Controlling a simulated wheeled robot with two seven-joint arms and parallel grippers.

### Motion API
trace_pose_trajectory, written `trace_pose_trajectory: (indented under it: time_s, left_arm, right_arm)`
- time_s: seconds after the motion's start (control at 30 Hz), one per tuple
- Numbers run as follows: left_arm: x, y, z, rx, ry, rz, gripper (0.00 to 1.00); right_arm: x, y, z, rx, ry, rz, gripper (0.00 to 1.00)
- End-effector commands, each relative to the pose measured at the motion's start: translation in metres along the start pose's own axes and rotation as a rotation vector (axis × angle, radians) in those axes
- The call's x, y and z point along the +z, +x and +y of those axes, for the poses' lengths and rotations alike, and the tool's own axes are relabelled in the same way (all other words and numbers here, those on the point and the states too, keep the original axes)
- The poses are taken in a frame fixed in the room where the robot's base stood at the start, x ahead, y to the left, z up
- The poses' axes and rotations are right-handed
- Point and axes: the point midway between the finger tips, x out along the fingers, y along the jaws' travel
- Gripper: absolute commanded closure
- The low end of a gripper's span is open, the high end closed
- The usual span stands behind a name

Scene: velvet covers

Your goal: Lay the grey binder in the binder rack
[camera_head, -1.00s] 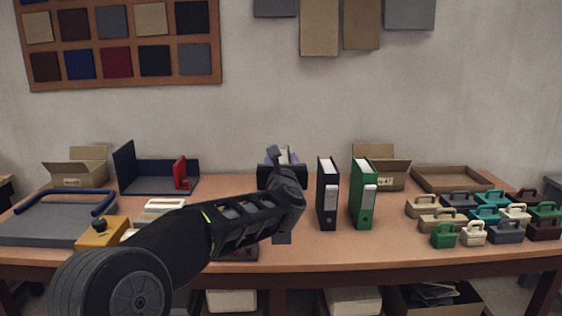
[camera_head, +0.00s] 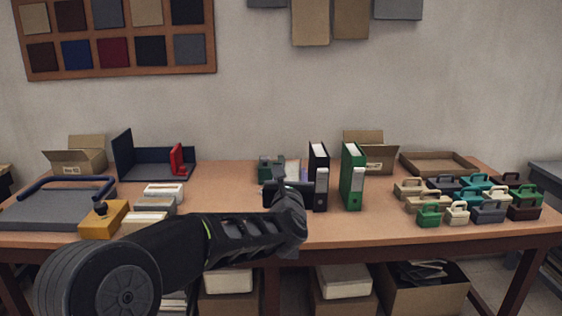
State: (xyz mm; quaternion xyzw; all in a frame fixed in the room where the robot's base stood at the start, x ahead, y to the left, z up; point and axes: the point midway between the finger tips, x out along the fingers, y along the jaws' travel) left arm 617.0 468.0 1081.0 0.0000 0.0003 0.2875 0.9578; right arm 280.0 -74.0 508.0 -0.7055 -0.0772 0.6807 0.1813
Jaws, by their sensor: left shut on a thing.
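My left gripper (camera_head: 289,191) is above the middle of the table and shut. The grey binder in it is almost wholly hidden behind the hand; a pale patch (camera_head: 293,172) shows just above the fingers, and its tilt cannot be told. A navy L-shaped stand (camera_head: 124,156), which looks like the binder rack, is at the back left. A small red upright piece (camera_head: 177,160) stands at its right end. A black binder (camera_head: 318,176) and a green binder (camera_head: 353,177) stand upright just right of my gripper. My right gripper is out of view.
A dark green device (camera_head: 270,169) stands behind my gripper. A grey board with a blue handle (camera_head: 55,211), a yellow block (camera_head: 103,219) and pale stacked blocks (camera_head: 163,191) are at left. Several small cases (camera_head: 487,210) crowd the right. Open cartons (camera_head: 80,160) stand behind.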

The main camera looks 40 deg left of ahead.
Motion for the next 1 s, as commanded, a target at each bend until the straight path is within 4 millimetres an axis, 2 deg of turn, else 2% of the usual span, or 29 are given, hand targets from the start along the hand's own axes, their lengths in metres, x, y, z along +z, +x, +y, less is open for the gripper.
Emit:
trace_pose_trajectory:
  time_s: [0.37,0.7,1.0]
  left_arm:
    - [-0.061,-0.037,-0.052,-0.138,0.001,0.001,1.0]
    - [-0.149,-0.089,-0.125,-0.331,-0.001,0.004,1.0]
    - [-0.205,-0.123,-0.172,-0.458,-0.003,0.002,1.0]
  right_arm:
    - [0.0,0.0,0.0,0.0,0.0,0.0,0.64]
    - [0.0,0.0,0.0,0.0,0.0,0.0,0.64]
    - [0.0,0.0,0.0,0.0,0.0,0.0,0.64]
